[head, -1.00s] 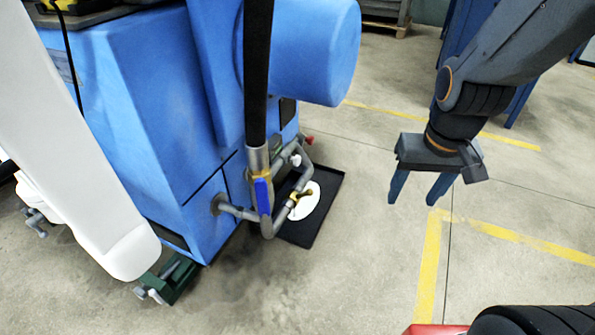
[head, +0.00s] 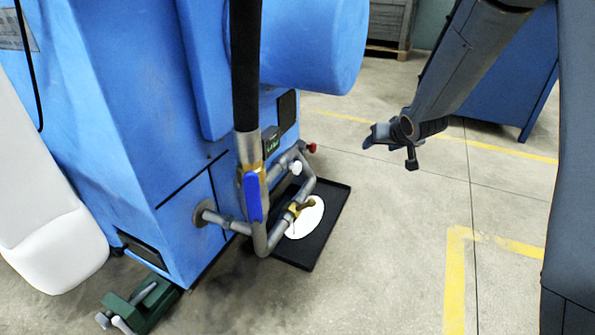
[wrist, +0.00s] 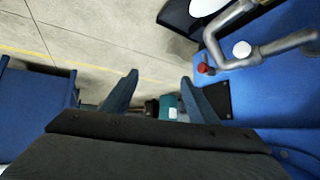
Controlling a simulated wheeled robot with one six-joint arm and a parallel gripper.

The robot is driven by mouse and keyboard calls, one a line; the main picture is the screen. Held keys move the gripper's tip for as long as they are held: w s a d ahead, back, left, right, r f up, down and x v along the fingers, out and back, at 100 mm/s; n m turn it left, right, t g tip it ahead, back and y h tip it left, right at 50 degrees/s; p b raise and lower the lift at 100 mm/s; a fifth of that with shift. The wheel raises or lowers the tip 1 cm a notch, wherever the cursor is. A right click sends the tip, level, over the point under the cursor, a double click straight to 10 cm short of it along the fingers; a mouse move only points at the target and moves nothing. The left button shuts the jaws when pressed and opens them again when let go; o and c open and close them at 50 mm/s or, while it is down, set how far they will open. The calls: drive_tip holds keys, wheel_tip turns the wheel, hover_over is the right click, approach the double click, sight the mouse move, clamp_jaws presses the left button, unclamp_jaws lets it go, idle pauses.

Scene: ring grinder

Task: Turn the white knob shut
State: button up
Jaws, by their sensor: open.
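The small white knob (head: 296,168) sits on the grey pipework at the blue machine's lower corner. A red knob (head: 312,148) is just behind it. In the wrist view the white knob (wrist: 241,50) is at the upper right, beside the red knob (wrist: 206,68). My gripper (head: 370,138) is right of the pipes in the head view, pointing left toward the machine and apart from it. In the wrist view my gripper (wrist: 160,77) has its two fingers spread with nothing held between them. The white knob lies outside the fingers, to their right.
A blue-handled valve (head: 253,195) and a black hose (head: 246,65) stand in front of the pipes. A black tray (head: 333,212) with a white disc lies on the floor below. A green vise-like part (head: 145,302) is at lower left. Open floor lies right of the tray.

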sight(300, 168)
drive_tip(key=w+a+f+n+t+y, duration=0.2)
drive_tip(key=w+a+f+y, duration=0.55)
drive_tip(key=w+a, duration=0.45)
drive_tip(key=s+a+f+n+g+y, duration=0.3)
drive_tip(key=s+a+f+g+y, duration=0.2)
drive_tip(key=a+f+y, duration=0.3)
drive_tip(key=b+x, duration=0.1)
drive_tip(key=x, duration=0.1)
drive_tip(key=b+x, duration=0.1)
drive_tip(key=x, duration=0.1)
drive_tip(key=b+x, duration=0.1)
drive_tip(key=x, duration=0.1)
drive_tip(key=shift+f, duration=0.3)
drive_tip(key=c, duration=1)
drive_tip(key=shift+c, duration=0.2)
